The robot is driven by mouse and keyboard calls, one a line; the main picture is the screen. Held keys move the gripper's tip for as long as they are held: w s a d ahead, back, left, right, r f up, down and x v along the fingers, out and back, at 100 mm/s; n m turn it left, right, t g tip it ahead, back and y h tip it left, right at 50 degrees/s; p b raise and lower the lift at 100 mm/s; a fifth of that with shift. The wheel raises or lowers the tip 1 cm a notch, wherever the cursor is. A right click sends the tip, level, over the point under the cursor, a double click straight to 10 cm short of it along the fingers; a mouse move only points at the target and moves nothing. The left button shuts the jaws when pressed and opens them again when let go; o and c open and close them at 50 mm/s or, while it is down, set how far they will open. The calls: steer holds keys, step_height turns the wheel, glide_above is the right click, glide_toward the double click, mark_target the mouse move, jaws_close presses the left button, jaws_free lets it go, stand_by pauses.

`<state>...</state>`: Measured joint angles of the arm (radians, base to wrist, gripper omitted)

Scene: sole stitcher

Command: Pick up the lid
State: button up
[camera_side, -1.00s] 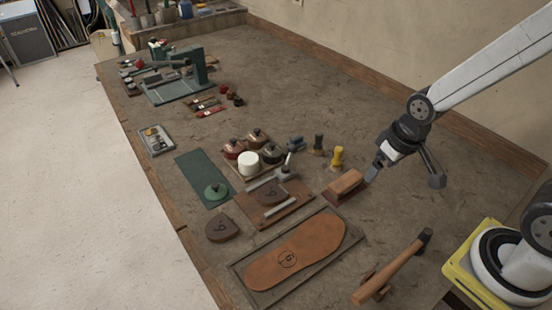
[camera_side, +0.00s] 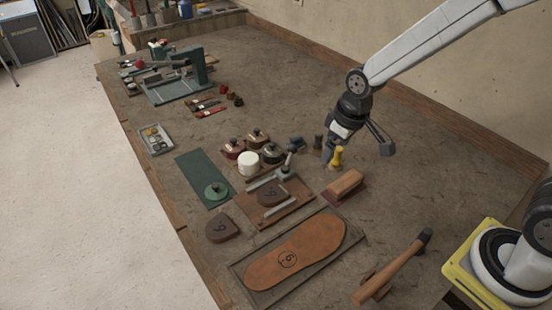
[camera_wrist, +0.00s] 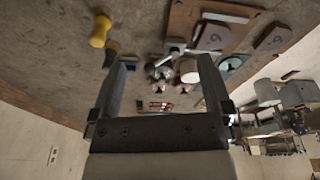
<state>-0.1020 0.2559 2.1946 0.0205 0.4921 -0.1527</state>
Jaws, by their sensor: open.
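A round green lid (camera_side: 216,191) with a knob on top lies on the dark green mat (camera_side: 196,170) in the side view. It also shows in the wrist view (camera_wrist: 230,66), right of the gripper's fingers. My gripper (camera_side: 328,155) is open and empty, above the bench beside the yellow-handled tool, to the right of the lid and well apart from it. In the wrist view both fingers (camera_wrist: 164,64) stand wide apart with nothing between them. A white pot (camera_side: 248,163) without a visible lid stands among darker knobbed pots.
Dark red (camera_side: 233,149) and black (camera_side: 271,154) pots stand close together. A yellow-handled tool (camera_side: 337,157) and a brush (camera_side: 345,184) are near my gripper. A sole (camera_side: 295,251) lies on a front tray; a hammer (camera_side: 392,268) is at front right. The bench's back middle is clear.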

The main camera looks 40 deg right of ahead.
steer(key=w+a+f+n, duration=0.2)
steer(key=w+a+n, duration=0.2)
steer(key=w+a, duration=0.6)
steer(key=n+g, duration=0.1)
steer(key=n, duration=0.3)
glide_above(215, 185)
steer(key=s, duration=0.1)
steer(key=shift+y, duration=0.4)
steer(key=f, duration=0.5)
steer(key=shift+d+f, duration=0.1)
steer(key=shift+d, duration=0.3)
steer(key=shift+f, duration=0.1)
steer(key=shift+w+a+f, duration=0.1)
steer(key=shift+f, duration=1.1)
steer(key=shift+w+a+f, duration=0.1)
steer(key=shift+f, duration=0.75)
steer(key=shift+w+a+f, duration=0.15)
steer(key=shift+f, duration=0.7)
steer(key=shift+w+a+f, duration=0.1)
steer(key=shift+f, duration=0.75)
